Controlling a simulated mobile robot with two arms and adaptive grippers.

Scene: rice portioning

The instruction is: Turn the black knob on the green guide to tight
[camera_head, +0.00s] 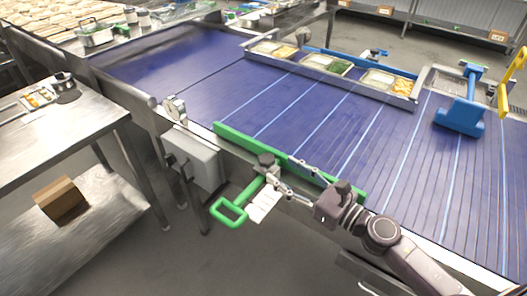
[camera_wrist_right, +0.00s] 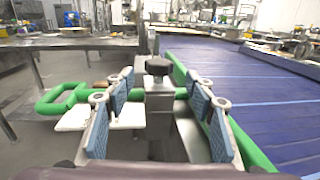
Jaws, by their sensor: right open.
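The green guide (camera_head: 236,141) runs along the near edge of the blue conveyor, with a green handle (camera_head: 229,212) sticking out toward the floor. The black knob (camera_head: 266,160) stands upright on a metal bracket at the guide. My right gripper (camera_head: 287,172) is open and empty, just right of the knob. In the right wrist view the knob (camera_wrist_right: 158,66) shows centred between the spread blue-padded fingers (camera_wrist_right: 160,82), with no finger seen touching it. The knob's exact depth relative to the fingertips is hard to tell. My left gripper is not in view.
A tray of food containers (camera_head: 331,68) lies across the conveyor (camera_head: 215,85). A blue tool (camera_head: 461,115) stands at the right on the belt. A grey box (camera_head: 193,160) is fixed beside the guide. A steel table (camera_head: 60,135) stands left, above a cardboard box (camera_head: 61,200).

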